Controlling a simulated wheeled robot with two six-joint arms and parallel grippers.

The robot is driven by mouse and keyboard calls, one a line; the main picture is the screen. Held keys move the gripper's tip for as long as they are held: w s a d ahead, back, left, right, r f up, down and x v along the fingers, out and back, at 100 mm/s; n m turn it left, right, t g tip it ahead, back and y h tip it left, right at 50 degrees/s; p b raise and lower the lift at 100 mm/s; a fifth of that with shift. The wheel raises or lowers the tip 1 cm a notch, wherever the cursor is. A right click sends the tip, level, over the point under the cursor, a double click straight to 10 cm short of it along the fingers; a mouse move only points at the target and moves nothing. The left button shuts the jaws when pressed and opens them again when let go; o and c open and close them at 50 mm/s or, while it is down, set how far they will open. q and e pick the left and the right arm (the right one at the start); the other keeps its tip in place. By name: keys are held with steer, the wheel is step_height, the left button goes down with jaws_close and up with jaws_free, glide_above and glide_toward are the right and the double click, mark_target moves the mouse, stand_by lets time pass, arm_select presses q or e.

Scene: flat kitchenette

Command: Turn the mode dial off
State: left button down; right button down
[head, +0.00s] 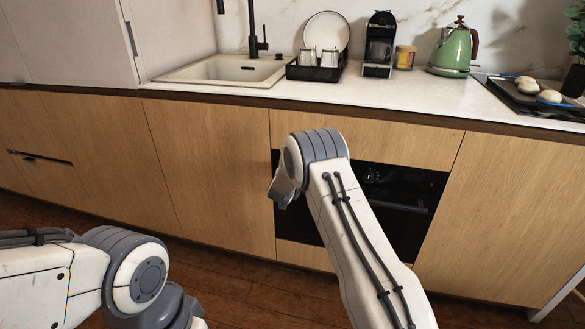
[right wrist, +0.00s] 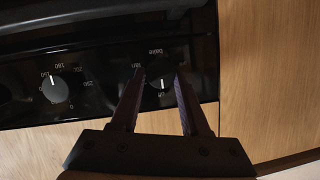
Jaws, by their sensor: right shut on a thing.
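The mode dial (right wrist: 158,77) is a dark knob on the black oven's control panel, seen from close up in the right wrist view. My right gripper (right wrist: 160,72) has one finger on each side of it and is shut on it. The dial's white mark lies on the side of the "off" label; "bake" is printed on the opposite side. In the head view the oven (head: 405,205) sits under the counter, and my right arm hides the mode dial and gripper. My left gripper is not in view; only my left arm shows at the lower left.
A second dial (right wrist: 55,90) with temperature numbers sits left of the mode dial in the right wrist view. Wooden cabinet fronts (head: 500,210) flank the oven. The counter (head: 340,93) above holds a dish rack (head: 315,72) and a green kettle (head: 453,50).

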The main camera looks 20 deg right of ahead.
steer(key=shift+c, duration=2)
jaws_free()
steer(key=p+v, duration=0.1)
steer(key=v, duration=0.9)
steer(key=shift+s+p, duration=0.15)
steer(key=shift+p, duration=0.15)
steer(key=shift+a+r, duration=0.1)
